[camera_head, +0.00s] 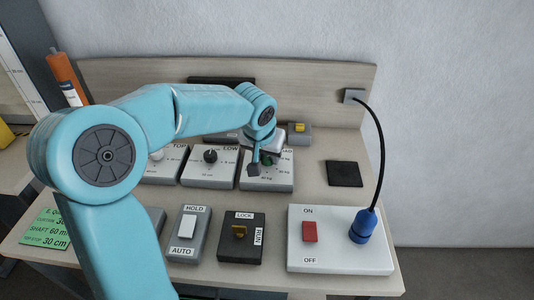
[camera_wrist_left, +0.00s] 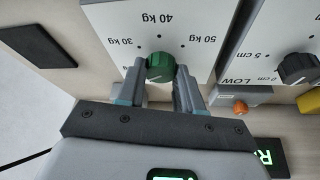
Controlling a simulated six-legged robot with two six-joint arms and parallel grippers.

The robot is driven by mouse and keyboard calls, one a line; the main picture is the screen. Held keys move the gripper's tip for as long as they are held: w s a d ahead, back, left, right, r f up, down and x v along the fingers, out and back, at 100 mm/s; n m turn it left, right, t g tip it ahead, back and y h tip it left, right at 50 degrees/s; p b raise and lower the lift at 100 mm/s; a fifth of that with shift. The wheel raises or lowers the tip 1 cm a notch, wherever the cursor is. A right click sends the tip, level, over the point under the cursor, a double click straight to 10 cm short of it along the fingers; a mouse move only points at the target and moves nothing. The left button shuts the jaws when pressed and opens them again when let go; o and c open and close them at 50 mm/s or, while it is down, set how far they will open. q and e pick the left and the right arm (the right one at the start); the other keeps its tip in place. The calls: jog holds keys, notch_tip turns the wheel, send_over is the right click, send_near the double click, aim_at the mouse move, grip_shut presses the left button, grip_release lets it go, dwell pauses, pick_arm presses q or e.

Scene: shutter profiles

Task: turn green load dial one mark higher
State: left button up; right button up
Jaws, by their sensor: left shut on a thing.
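The green load dial (camera_wrist_left: 160,68) sits on a grey-sided panel with a white face (camera_wrist_left: 150,20), marked 30 kg, 40 kg and 50 kg; the lettering is upside down in the left wrist view. My left gripper (camera_wrist_left: 157,88) is shut on the dial, one finger on each side. I cannot tell for sure which mark the dial points to. In the head view the load panel (camera_head: 266,183) stands at the right end of the row, and my left gripper (camera_head: 262,163) partly hides the green dial (camera_head: 270,160). My right gripper is not in view.
The LOW panel with a black dial (camera_head: 210,156) is just left of the load panel. In front are a HOLD/AUTO switch (camera_head: 188,228), a LOCK/RUN key switch (camera_head: 240,231) and an ON/OFF box with a red rocker (camera_head: 310,232) and blue plug (camera_head: 362,226). A black pad (camera_head: 344,174) lies right.

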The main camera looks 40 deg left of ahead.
pick_arm(q)
jog(key=shift+r+m, duration=0.1)
jog(key=shift+m, duration=0.2)
jog(key=shift+a+m+h+p, duration=0.1)
jog(key=shift+m+h+p, duration=0.3)
jog(key=shift+m+p, duration=0.4)
jog(key=m+h, duration=0.1)
jog(key=m, duration=0.2)
jog(key=shift+a+t, duration=0.1)
jog(key=shift+t, duration=0.2)
jog(key=m+h, duration=0.1)
jog(key=m, duration=0.1)
jog(key=shift+a+m, duration=0.1)
jog(key=shift+m, duration=0.2)
jog(key=shift+m+g+h, duration=0.4)
jog(key=shift+m+h, duration=0.4)
jog(key=shift+m, duration=1.1)
jog(key=o, duration=1)
jog(key=shift+o, duration=0.2)
